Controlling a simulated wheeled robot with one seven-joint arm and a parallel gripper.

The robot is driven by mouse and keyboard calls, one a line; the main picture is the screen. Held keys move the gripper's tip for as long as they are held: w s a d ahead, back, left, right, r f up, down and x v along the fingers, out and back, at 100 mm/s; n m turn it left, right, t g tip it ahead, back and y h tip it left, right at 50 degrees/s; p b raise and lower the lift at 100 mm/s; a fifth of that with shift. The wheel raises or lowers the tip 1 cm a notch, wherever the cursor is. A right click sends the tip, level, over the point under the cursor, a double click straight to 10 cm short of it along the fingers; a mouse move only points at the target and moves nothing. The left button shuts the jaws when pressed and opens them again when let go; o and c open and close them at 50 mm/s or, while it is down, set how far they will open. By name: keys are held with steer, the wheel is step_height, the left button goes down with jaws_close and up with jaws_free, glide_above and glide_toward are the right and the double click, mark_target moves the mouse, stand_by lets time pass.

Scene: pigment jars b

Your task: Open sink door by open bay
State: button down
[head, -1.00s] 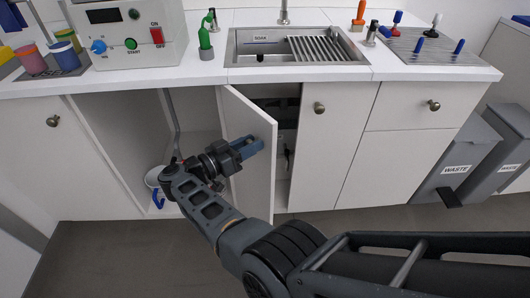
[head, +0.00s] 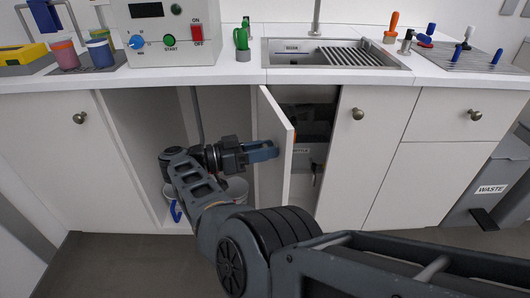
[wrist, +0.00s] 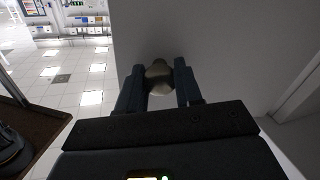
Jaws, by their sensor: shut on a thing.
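The white sink door (head: 272,187) stands partly open below the sink (head: 335,53), swung out from its left side beside the open bay (head: 150,125). My gripper (head: 266,151) is at the door's outer face, on its left side in the head view. In the wrist view my gripper (wrist: 158,88) has its two fingers on either side of a round brass-coloured knob (wrist: 158,76), with the door face (wrist: 215,45) behind it. The knob is hidden in the head view. Dark objects (head: 310,118) show inside the cupboard to the right of the door.
A white bucket (head: 236,188) stands in the open bay, partly behind my arm, with a pipe (head: 197,115) above. A closed door with a knob (head: 358,114) is just right of the opening. A grey waste bin (head: 483,200) stands at far right. The floor in front is clear.

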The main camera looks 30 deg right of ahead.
steer(key=shift+w+r, duration=0.1)
steer(key=shift+r, duration=0.2)
steer(key=c, duration=1.1)
jaws_free()
steer(key=o, duration=0.3)
steer(key=shift+f, duration=0.2)
steer(key=shift+o, duration=0.2)
steer(key=w+a+b, duration=0.1)
steer(key=a+b, duration=0.4)
steer(key=a, duration=0.2)
steer(key=shift+w+a+b, duration=0.2)
steer(key=shift+a+b, duration=0.1)
steer(key=shift+b, duration=0.1)
steer(key=shift+s, duration=0.1)
